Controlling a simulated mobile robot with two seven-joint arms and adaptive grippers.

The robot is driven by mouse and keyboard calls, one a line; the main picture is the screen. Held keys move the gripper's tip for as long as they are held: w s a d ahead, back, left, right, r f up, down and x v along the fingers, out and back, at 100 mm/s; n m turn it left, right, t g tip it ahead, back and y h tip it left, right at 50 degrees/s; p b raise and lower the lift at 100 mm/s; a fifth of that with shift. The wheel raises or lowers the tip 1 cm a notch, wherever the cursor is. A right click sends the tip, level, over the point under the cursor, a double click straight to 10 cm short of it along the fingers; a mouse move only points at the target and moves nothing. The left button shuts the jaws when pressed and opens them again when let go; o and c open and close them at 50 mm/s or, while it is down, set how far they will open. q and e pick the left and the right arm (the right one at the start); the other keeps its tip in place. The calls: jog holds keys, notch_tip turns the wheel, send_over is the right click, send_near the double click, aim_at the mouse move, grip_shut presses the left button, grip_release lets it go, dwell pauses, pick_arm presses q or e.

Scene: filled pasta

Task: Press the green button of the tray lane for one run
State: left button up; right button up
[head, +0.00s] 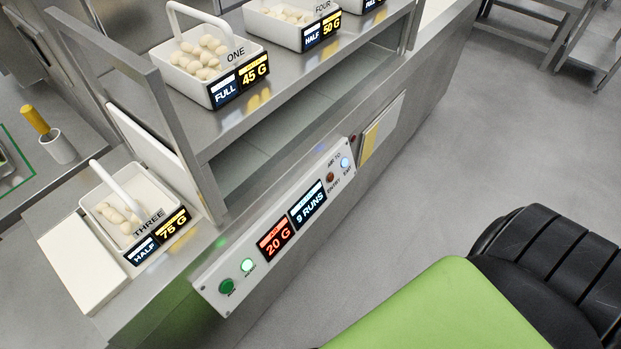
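A dark green round button (227,286) sits at the lower left end of a pale control panel (208,289) on the counter's front edge. A lit green lamp (247,265) is next to it. The panel has a red display (276,241) reading 20 G and a blue display (308,204) reading 9 RUNS. At its upper right end are a brown-red knob or light (330,177) and a lit bluish-white light (345,162), near the words AIR TO, ENTRY and EXIT. Neither gripper is in view.
Tray THREE (97,203) with pasta, marked HALF and 75 G, stands left of the panel. Tray ONE (213,102), marked FULL and 45 G, and tray FOUR (285,36), marked HALF and 50 G, stand on the shelf above. The floor (440,170) right of the counter is clear.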

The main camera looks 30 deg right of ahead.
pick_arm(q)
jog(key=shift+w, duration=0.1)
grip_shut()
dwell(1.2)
